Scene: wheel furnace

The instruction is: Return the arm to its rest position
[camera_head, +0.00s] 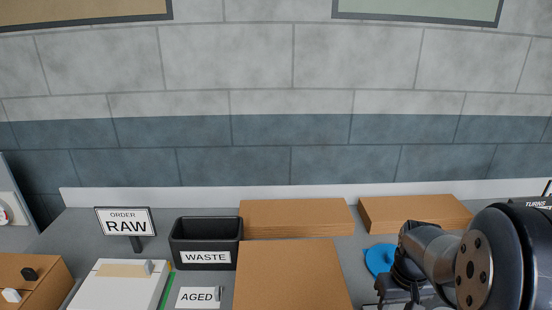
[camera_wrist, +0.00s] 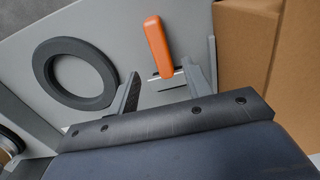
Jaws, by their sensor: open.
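My arm (camera_head: 435,255) reaches in from the right edge of the head view, low over the bench. My gripper (camera_wrist: 172,60) shows in the wrist view with its two grey fingers spread apart and nothing held between them. An orange handle (camera_wrist: 158,45) lies past the fingertips, on or near a light grey surface (camera_wrist: 110,30); I cannot tell how far below. In the head view the gripper end is largely hidden by the arm and the lower picture edge.
A dark ring (camera_wrist: 75,73) lies left of the fingers, and a cardboard box (camera_wrist: 245,60) stands close right. On the bench are a blue object (camera_head: 379,258), cardboard boxes (camera_head: 290,275), a black WASTE bin (camera_head: 205,232), a RAW sign (camera_head: 125,222) and an AGED sign (camera_head: 197,297).

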